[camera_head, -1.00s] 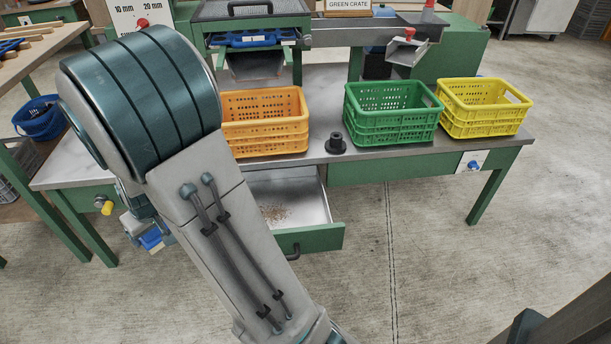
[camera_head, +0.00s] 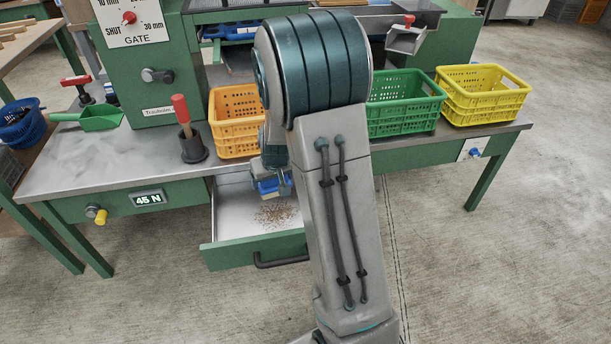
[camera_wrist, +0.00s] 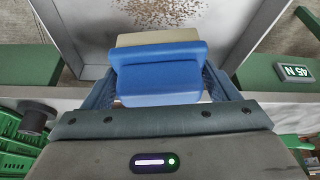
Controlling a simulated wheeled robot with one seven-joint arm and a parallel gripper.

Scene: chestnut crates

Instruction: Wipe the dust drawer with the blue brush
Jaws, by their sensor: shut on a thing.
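The dust drawer (camera_head: 232,222) is pulled open under the bench and shows brown crumbs of dust (camera_head: 276,213) on its pale floor. The dust (camera_wrist: 165,12) lies beyond the brush. I cannot tell whether the brush touches the drawer floor. My arm hides the drawer's right side in the head view.
Orange (camera_head: 234,138), green (camera_head: 404,118) and yellow (camera_head: 482,105) crates stand on the bench. A black holder with a red-handled tool (camera_head: 190,148), a green scoop (camera_head: 100,117) and a gate panel (camera_head: 130,22) are to the left. Floor in front is clear.

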